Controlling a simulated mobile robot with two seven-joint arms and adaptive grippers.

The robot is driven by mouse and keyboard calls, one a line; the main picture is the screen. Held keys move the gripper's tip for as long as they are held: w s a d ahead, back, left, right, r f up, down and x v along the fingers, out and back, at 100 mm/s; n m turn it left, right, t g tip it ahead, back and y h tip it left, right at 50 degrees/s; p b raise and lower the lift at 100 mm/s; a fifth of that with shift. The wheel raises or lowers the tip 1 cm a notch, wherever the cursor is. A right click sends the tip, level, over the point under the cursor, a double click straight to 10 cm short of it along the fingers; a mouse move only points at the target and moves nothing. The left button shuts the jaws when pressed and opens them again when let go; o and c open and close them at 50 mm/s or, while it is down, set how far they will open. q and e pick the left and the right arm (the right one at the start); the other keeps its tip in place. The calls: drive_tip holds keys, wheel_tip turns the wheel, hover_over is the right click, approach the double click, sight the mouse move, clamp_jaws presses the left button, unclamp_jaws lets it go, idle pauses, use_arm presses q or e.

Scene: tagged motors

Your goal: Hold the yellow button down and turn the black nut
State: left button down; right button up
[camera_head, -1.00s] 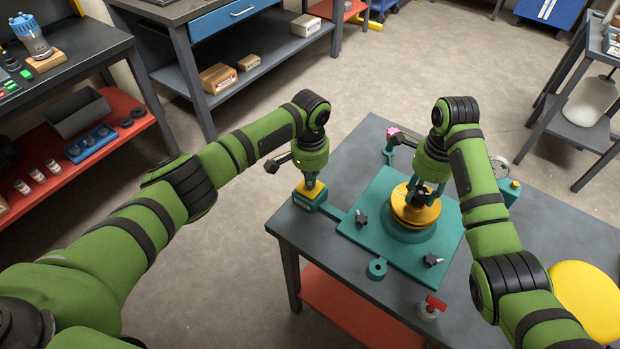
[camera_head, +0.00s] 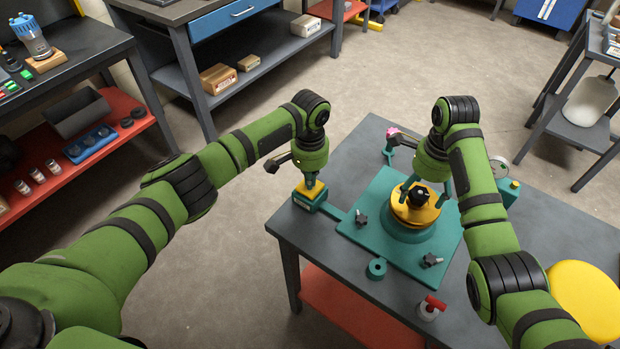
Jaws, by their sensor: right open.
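The yellow button (camera_head: 303,190) sits on top of a small teal box at the table's left corner. My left gripper (camera_head: 311,184) points down with its fingertips together on the button, covering part of it. The black nut (camera_head: 420,196) sits in the middle of a round yellow disc (camera_head: 408,214) on a teal base. My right gripper (camera_head: 422,192) is above the disc with its fingers spread wide, one on each side of the nut and apart from it.
The teal plate (camera_head: 375,238) carries black clamp knobs (camera_head: 432,260). A teal ring (camera_head: 376,268) and a red-handled part (camera_head: 431,306) are at the table's front. A yellow round seat (camera_head: 585,298) stands at the right. The grey tabletop (camera_head: 560,225) is bare at right.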

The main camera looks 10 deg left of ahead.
use_arm(q)
drive_tip(key=shift+s+f, duration=0.1)
drive_tip(key=shift+f, duration=0.05)
use_arm(e)
drive_tip(key=n, duration=0.6)
drive_tip(key=shift+n, duration=0.3)
drive_tip(key=n, duration=0.6)
drive_tip(key=shift+f, duration=0.2)
